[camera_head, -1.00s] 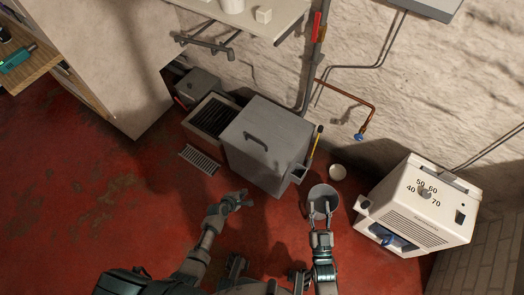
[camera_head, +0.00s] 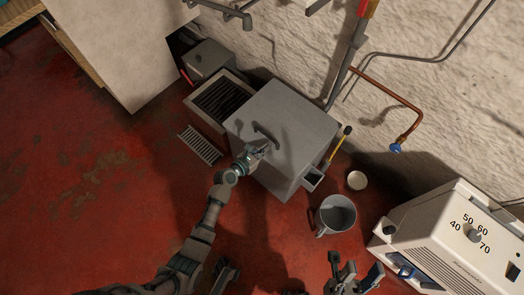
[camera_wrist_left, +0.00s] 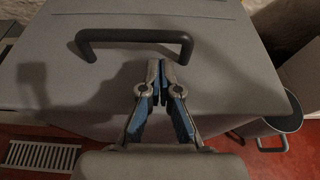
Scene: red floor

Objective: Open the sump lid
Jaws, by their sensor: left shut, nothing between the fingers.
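The sump is a grey box with a flat grey lid (camera_head: 285,112), standing on the red floor against the wall. A dark bar handle (camera_head: 267,134) is on the lid, and it also shows in the left wrist view (camera_wrist_left: 134,36). The lid lies closed on the box. My left gripper (camera_head: 266,148) is above the lid, just on the near side of the handle. In the left wrist view its fingertips (camera_wrist_left: 160,66) are together and empty, apart from the handle bar. My right gripper (camera_head: 352,270) is low at the bottom, its fingers spread, near the bucket.
A white heater unit (camera_head: 462,240) is at the right. A slotted grate (camera_head: 200,145) lies on the floor at left. A copper pipe (camera_head: 385,91) runs along the wall.

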